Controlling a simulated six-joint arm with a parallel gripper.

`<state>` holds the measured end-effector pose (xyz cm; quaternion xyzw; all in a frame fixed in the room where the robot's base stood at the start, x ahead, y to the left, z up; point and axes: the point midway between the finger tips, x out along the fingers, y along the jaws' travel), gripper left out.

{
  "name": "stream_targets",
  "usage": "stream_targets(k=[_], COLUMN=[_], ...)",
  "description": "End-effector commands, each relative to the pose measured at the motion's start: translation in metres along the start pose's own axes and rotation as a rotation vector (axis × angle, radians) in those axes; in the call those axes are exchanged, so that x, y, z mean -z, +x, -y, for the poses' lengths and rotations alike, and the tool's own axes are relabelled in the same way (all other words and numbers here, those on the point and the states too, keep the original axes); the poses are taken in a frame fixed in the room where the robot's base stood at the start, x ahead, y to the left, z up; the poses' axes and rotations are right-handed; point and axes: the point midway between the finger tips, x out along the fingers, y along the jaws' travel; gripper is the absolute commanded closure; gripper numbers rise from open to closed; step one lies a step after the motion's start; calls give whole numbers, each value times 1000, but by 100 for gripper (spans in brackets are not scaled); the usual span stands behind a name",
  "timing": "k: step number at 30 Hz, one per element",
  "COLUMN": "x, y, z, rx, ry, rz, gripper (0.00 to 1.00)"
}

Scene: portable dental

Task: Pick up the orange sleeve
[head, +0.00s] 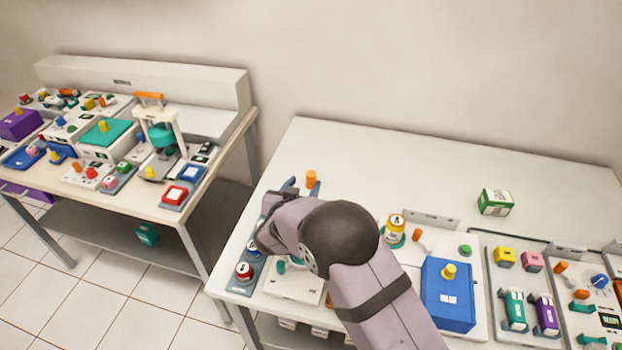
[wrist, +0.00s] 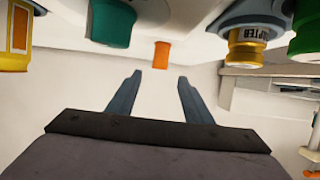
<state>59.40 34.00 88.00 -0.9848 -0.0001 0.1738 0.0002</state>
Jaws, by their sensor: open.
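In the wrist view, the orange sleeve (wrist: 161,55) appears ahead of the gap between the two fingertips. My gripper (head: 302,184) is open, its blue-grey fingers spread with nothing between them; it also shows in the wrist view (wrist: 160,78). The sleeve looks beyond the tips, not between them. Whether a finger touches it cannot be told from the head view.
A red-topped jar (head: 244,271) sits at the table's left edge. A green-and-white box (head: 495,202) is at the back. The table's back middle is clear.

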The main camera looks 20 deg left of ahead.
Motion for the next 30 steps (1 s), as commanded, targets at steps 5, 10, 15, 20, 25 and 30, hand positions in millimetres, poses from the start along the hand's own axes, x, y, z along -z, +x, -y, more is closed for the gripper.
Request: stream_targets(k=[5, 10, 15, 20, 25, 30], x=[0, 0, 0, 0, 0, 0], y=[11, 33, 51, 58, 58, 58], z=[-1, -1, -1, 0, 0, 0], rx=[-1, -3, -2, 0, 1, 0], ry=[-1, 1, 1, 0, -1, 0], rz=[1, 1, 1, 0, 0, 0], gripper=[54, 54, 54, 54, 54, 80])
